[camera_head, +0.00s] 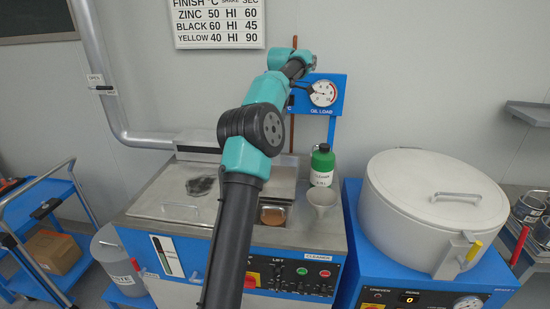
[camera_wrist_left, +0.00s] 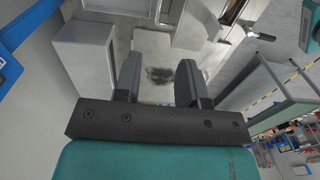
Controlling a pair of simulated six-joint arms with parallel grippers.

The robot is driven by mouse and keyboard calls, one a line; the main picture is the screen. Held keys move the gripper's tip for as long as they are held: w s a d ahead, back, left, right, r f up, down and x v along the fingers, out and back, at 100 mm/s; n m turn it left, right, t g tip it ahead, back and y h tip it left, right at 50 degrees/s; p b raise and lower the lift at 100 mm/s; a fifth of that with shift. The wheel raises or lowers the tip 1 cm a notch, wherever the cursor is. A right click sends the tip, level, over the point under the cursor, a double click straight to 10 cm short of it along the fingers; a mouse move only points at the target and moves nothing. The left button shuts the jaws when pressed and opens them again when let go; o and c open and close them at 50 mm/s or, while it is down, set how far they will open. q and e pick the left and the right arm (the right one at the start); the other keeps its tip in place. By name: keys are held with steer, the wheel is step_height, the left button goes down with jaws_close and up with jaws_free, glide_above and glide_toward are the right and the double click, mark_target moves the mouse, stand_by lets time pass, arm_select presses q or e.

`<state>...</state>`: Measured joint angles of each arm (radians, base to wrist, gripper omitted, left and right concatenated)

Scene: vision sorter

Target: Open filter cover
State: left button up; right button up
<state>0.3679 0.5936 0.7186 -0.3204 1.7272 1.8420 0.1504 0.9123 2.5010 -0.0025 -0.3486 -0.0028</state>
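The cleaner machine (camera_head: 310,235) stands in the middle of the head view with a metal top. A flat lid with a bar handle (camera_head: 180,207) and a dark patch (camera_head: 202,186) lie on its left part. A small square opening with a brown inside (camera_head: 272,215) is right of the arm. I cannot tell which part is the filter cover. My left gripper (camera_wrist_left: 158,80) is open and empty in the wrist view, with the dark patch (camera_wrist_left: 160,74) seen between its fingers. In the head view its arm reaches up towards the gauge. My right gripper is out of view.
A green bottle (camera_head: 322,165) and a pale cup (camera_head: 321,203) stand on the machine's right side. An oil load gauge (camera_head: 323,93) is behind. A large lidded drum (camera_head: 430,205) stands right, a blue trolley (camera_head: 45,235) left. The arm hides part of the machine top.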

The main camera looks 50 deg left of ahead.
arm_select(q)
glide_toward(278, 168)
steer(key=w+f, duration=0.1)
steer(key=f, duration=0.1)
steer(key=w+a+f, duration=0.1)
steer(key=f, duration=0.2)
steer(key=w+a+f, duration=0.1)
steer(key=f, duration=0.1)
steer(key=shift+a+f, duration=0.15)
steer(key=shift+f, duration=0.1)
stand_by(0.3)
jaws_close()
stand_by(0.4)
